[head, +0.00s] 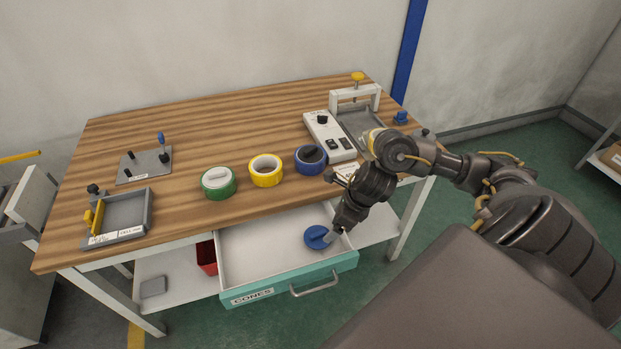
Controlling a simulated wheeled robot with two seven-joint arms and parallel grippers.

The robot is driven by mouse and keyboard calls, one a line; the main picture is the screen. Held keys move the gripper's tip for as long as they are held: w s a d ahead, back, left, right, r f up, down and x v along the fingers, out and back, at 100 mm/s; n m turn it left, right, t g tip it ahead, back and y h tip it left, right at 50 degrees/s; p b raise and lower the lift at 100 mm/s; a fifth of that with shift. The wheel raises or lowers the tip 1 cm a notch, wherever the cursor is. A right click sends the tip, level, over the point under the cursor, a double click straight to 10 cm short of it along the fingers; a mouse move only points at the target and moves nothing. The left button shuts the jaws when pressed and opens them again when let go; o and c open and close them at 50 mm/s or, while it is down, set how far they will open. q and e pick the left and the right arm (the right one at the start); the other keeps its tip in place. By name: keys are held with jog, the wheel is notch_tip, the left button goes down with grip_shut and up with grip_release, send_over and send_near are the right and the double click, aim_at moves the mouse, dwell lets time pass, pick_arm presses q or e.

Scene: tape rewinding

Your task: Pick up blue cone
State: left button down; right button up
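The blue cone (315,234) shows as a round blue shape at the right side of the open drawer (260,246), whose front carries the label "CONES". My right gripper (331,236) reaches down over the drawer, and its fingertips overlap the right side of the cone. The fingers are small and partly hidden, so I cannot tell whether they are open or shut on it. I also cannot tell whether the cone rests on the drawer floor. My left gripper is not in view.
On the wooden table (220,135) stand green (218,182), yellow (265,170) and blue (310,158) tape rolls. A white control box (328,135) and a press-like frame (355,98) stand at the right, near my arm. A grey tray (122,218) is at the left.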

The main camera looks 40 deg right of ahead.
aim_at(321, 234)
jog(key=x, duration=0.3)
jog(key=shift+s+a, duration=0.1)
jog(key=shift+a, duration=0.25)
jog(key=shift+w+x, duration=0.2)
jog(key=shift+x, duration=0.9)
jog(key=shift+f, duration=0.25)
jog(key=x, duration=0.5)
jog(key=shift+w+d+r, duration=0.1)
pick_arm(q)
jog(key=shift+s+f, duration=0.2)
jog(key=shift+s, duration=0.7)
pick_arm(e)
jog(key=shift+c, duration=0.5)
jog(key=c, duration=0.7)
